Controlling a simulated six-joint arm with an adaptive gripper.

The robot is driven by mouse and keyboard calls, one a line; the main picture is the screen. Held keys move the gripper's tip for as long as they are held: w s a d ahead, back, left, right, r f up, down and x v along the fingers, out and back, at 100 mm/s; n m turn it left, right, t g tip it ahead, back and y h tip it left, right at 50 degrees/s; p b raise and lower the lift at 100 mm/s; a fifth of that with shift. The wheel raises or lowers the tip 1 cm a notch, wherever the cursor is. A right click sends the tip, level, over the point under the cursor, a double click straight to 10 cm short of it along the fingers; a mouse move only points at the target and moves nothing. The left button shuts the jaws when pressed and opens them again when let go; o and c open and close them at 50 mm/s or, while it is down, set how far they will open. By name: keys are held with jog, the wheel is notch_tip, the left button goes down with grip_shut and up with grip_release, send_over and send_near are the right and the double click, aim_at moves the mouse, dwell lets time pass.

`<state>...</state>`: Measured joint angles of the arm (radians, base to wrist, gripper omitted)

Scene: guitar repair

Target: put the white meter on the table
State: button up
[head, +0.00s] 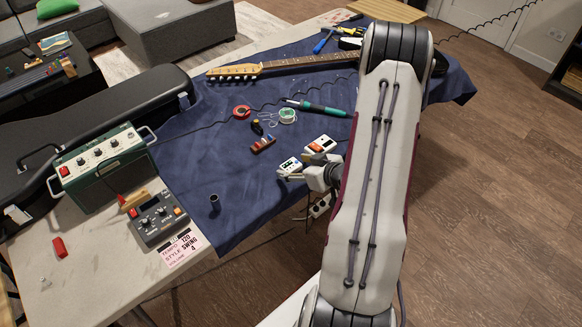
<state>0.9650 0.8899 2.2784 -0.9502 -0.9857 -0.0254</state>
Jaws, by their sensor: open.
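A small white device with a dark greenish display (290,165) lies on the blue cloth near its front edge; it looks like the white meter, but I cannot read it. A second white device with an orange part (321,145) lies just behind and to its right. My gripper (284,177) is at the cloth's front edge, pointing left, close in front of the first device. It is open. I cannot tell whether it touches the device. My arm hides the area to the right of the gripper.
The table (95,290) has bare pale surface at the front left. A green amplifier (103,157), a grey pedal (157,219), a small dark cup (214,201) and a red item (59,247) stand left. A guitar neck (300,63) and a screwdriver-like tool (316,107) lie behind.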

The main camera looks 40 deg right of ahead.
aim_at(294, 168)
jog(key=shift+w+f, duration=0.3)
jog(key=shift+w, duration=0.15)
jog(key=c, duration=1.3)
jog(key=shift+c, duration=0.2)
jog(key=shift+r, duration=0.2)
notch_tip(294, 168, up, 10)
jog(key=shift+f, duration=0.15)
dwell(0.4)
